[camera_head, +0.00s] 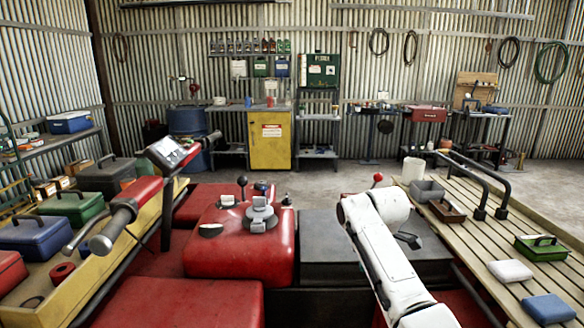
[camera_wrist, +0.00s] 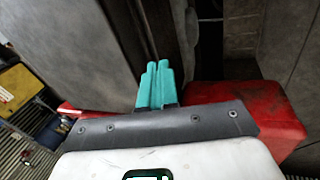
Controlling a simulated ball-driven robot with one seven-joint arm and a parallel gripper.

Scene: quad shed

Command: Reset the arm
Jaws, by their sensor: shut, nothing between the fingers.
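My white arm (camera_head: 378,245) rises in the lower right of the head view, bent over the dark grey top between the red body and the slatted bench. My gripper is not clearly seen in that view. In the wrist view my gripper (camera_wrist: 157,82) shows two teal fingers side by side, shut and empty. A dark, upright grey surface (camera_wrist: 75,50) fills the left of the wrist view, and a red block (camera_wrist: 262,108) lies behind the fingers at the right.
A slatted wooden bench (camera_head: 500,235) with boxes runs along the right. Toolboxes, including a green one (camera_head: 70,207), line the left. A red body with handlebars (camera_head: 245,240) lies in front. Open concrete floor (camera_head: 320,180) is beyond, before a yellow cabinet (camera_head: 270,150).

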